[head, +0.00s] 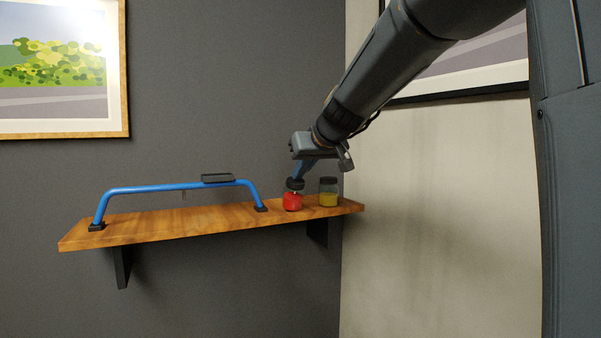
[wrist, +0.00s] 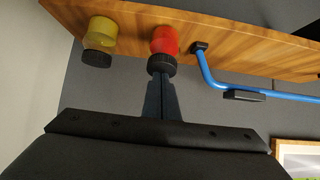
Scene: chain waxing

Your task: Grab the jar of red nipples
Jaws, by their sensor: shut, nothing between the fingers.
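The jar of red nipples (head: 292,202) stands on the wooden shelf toward its right end, with a dark lid on top. It also shows in the wrist view (wrist: 164,41), which looks at the shelf upside down. My gripper (head: 299,176) is right at the lid, coming from above. In the wrist view my gripper's fingers (wrist: 160,82) are together and end at the dark lid. They are shut and empty. I cannot tell whether the fingertips touch the lid.
A jar with yellow contents (head: 328,198) stands close by on the right. A blue bent rail (head: 170,187) with a dark tray (head: 218,178) on it is mounted on the shelf (head: 190,219) to the left. The side wall (head: 440,210) is beyond the shelf's right end.

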